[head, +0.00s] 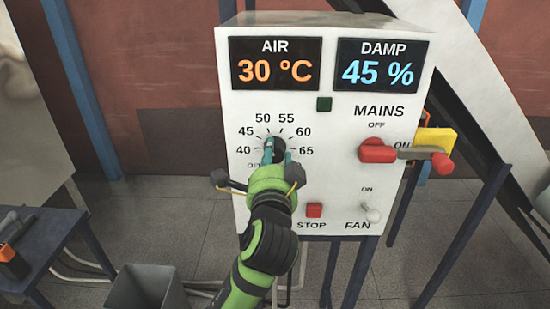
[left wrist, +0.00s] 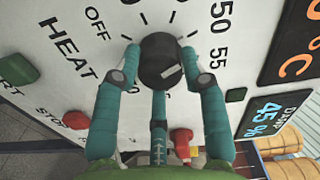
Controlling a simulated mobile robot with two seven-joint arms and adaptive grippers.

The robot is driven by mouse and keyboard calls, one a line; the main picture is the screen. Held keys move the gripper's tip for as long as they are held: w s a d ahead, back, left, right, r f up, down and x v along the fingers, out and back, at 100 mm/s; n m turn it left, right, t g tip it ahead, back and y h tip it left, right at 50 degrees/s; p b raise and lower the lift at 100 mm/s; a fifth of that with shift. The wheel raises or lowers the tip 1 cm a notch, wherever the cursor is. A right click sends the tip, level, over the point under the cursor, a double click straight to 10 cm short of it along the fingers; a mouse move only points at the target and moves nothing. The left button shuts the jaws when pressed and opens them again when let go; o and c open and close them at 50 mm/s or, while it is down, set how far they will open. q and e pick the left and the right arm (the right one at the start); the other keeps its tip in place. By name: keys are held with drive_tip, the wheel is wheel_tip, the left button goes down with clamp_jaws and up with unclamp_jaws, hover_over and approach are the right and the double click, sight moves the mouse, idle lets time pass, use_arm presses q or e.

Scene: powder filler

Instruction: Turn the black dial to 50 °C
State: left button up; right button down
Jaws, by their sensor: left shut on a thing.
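The black dial (head: 278,144) is on the front of a white control box (head: 240,115), inside a printed ring of marks with numbers from 40 to 65. My left gripper (head: 277,153) reaches up to it from below, its teal fingers on the dial and covering part of it. In the left wrist view, the gripper (left wrist: 161,66) is shut with its fingers on opposite sides of the dial (left wrist: 155,53). A short white line shows on the dial's face, slanting up to the right; I cannot tell exactly which number it meets. My right gripper is not in view.
The AIR display (head: 275,63) reads 30 °C and the DAMP display (head: 383,64) 45 %. A red MAINS handle (head: 376,150) sits right of the dial, a red STOP button (head: 314,210) and FAN switch (head: 371,212) below. A grey bin (head: 150,288) stands at lower left.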

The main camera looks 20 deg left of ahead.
use_arm(q)
drive_tip(key=shift+a+r+m, duration=0.15)
drive_tip(key=shift+r+m, duration=0.25)
drive_tip(key=shift+m, duration=0.1)
drive_tip(key=o, duration=1.2)
drive_tip(key=shift+w, duration=0.1)
drive_tip(key=shift+c, duration=0.2)
drive_tip(key=shift+w+a+f, duration=0.15)
drive_tip(key=shift+w+f, duration=0.1)
drive_tip(key=shift+f, duration=0.1)
drive_tip(key=v, duration=0.7)
drive_tip(key=shift+s, duration=0.3)
